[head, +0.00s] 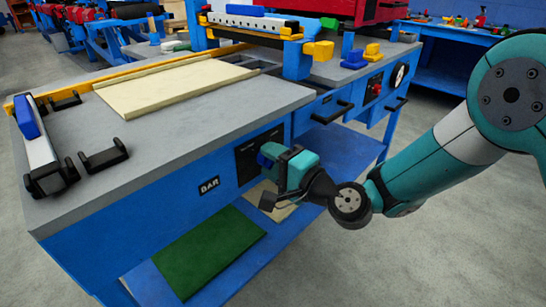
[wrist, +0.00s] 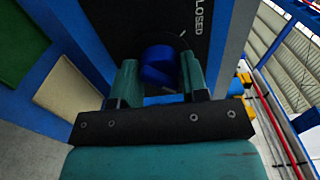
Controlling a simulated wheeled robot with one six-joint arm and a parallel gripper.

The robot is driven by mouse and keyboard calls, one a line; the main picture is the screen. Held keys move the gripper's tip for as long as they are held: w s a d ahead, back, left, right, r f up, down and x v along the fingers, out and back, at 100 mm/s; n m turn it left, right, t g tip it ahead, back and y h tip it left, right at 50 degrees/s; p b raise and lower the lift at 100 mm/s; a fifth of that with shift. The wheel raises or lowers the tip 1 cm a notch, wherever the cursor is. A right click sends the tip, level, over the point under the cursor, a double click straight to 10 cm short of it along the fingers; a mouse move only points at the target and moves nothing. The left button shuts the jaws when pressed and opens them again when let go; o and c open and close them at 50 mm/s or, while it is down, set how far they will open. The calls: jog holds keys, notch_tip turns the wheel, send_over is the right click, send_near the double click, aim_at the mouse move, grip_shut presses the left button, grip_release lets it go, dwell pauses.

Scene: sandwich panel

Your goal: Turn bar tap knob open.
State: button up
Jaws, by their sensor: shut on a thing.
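The bar tap knob is a round blue knob (wrist: 159,67) on a dark panel (wrist: 125,22) on the front of the blue bench. In the wrist view it sits between the two fingers of my gripper (wrist: 160,78), which is shut on it. In the head view my gripper (head: 272,160) is against the bench front, to the right of the "BAR" label (head: 209,186). There the knob is mostly hidden by the fingers.
The grey bench top (head: 180,130) carries a cream board (head: 175,85) and black brackets (head: 104,155). A green board (head: 208,250) lies on the lower shelf. Black handles (head: 333,113) stick out from the bench front to the right of my gripper. The floor at right is clear.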

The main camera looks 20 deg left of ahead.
dwell(0.4)
jog(key=o, duration=0.9)
jog(key=b+v, duration=1.2)
jog(key=v, duration=0.5)
jog(key=shift+s+d+b, duration=0.15)
jog(key=shift+d+b, duration=0.05)
jog(key=shift+b, duration=0.1)
